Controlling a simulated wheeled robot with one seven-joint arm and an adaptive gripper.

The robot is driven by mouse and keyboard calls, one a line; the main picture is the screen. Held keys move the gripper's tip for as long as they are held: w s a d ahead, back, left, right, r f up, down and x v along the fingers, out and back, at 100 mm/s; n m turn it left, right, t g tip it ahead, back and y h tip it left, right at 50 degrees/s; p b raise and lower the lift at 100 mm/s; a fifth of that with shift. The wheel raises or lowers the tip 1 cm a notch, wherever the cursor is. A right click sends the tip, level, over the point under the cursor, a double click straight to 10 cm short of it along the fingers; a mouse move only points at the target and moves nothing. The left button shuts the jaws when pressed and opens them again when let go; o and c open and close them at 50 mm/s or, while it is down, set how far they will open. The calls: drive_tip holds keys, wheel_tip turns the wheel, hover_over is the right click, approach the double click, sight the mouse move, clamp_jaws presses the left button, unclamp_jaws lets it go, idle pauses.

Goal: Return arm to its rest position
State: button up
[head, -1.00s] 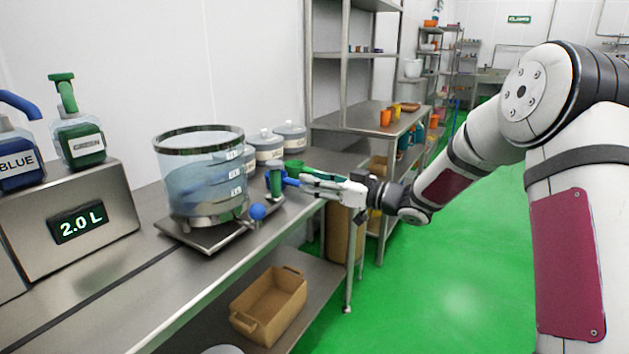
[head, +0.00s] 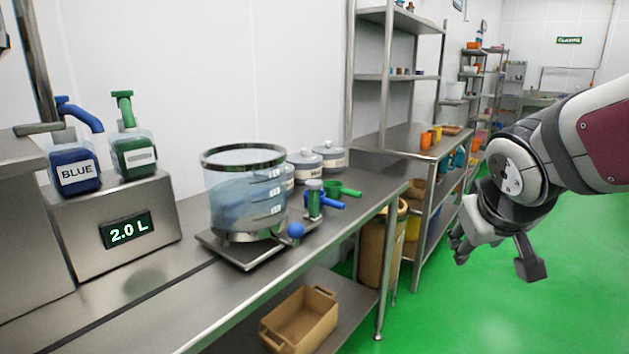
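My gripper (head: 495,258) hangs at the right above the green floor, its fingers spread apart and nothing between them. My arm (head: 600,140) is bent and enters from the right edge. The gripper is clear of the steel bench (head: 190,300), to the right of it in the picture. A clear round tank (head: 240,200) with pale liquid and level labels stands on the bench. A blue ball knob (head: 295,230) is at its base. A green-and-blue tool or valve (head: 314,200) stands beside the tank, with a green scoop-like piece (head: 343,190) behind it.
Grey lidded canisters (head: 304,164) stand behind the tank. Steel shelving (head: 398,77) stands behind; the floor at right is open.

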drive_tip(key=s+a+f+m+g+y, duration=0.1)
drive_tip(key=s+a+f+g, duration=0.2)
drive_tip(key=s, duration=1.1)
drive_tip(key=s+a+f+g+y, duration=0.2)
drive_tip(key=s+a+g, duration=0.15)
drive_tip(key=s, duration=1.05)
wheel_tip(320, 180, up, 20)
drive_tip(key=t+p, duration=0.3)
drive_tip(key=p, duration=1.5)
drive_tip(key=shift+w+d, duration=0.2)
drive_tip(key=shift+w, duration=0.05)
